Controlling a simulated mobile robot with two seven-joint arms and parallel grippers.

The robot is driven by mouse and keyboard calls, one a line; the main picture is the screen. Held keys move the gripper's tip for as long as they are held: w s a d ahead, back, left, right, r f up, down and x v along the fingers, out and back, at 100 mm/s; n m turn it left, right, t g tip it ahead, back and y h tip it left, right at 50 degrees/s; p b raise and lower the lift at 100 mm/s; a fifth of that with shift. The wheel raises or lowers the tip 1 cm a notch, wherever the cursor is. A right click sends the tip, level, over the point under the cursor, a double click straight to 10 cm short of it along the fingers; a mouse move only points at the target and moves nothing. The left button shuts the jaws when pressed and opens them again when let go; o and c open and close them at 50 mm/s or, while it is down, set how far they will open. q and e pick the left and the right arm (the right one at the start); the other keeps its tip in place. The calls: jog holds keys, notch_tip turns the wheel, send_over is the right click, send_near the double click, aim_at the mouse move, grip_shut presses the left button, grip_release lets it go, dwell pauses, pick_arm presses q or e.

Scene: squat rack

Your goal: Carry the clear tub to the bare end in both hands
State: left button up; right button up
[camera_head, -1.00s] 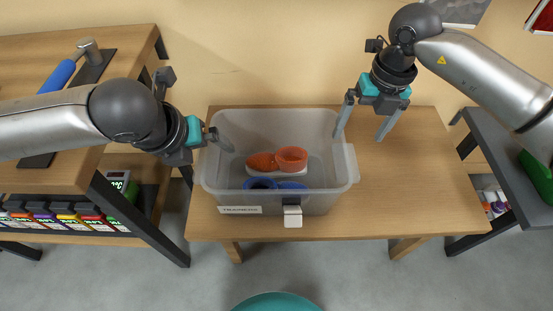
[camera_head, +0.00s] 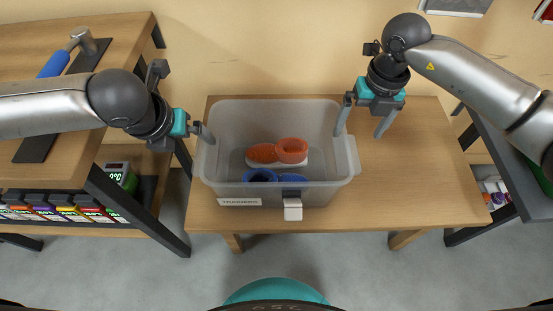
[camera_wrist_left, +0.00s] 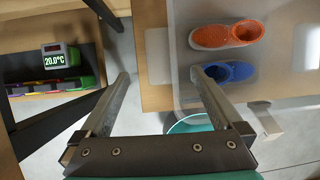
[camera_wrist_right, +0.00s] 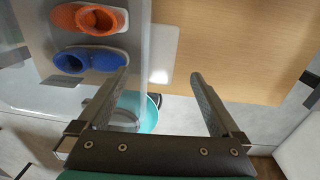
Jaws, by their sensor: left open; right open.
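The clear tub (camera_head: 235,190) stands on the left part of the wooden table (camera_head: 420,170). I cannot tell whether the fingers touch the tub.
The table's right end is bare. A higher wooden bench (camera_head: 125,45) with a hammer (camera_head: 55,62) stands left, over a shelf with a display unit (camera_head: 118,174). A dark rack (camera_head: 500,150) stands right.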

aim_at(204, 150)
pick_arm(q)
jog(key=x, duration=1.1)
jog(key=shift+f, duration=0.1)
pick_arm(e)
jog(key=f, duration=1.1)
jog(key=shift+a, duration=0.4)
pick_arm(q)
grip_shut()
pick_arm(e)
grip_shut()
jog(key=shift+r, duration=0.1)
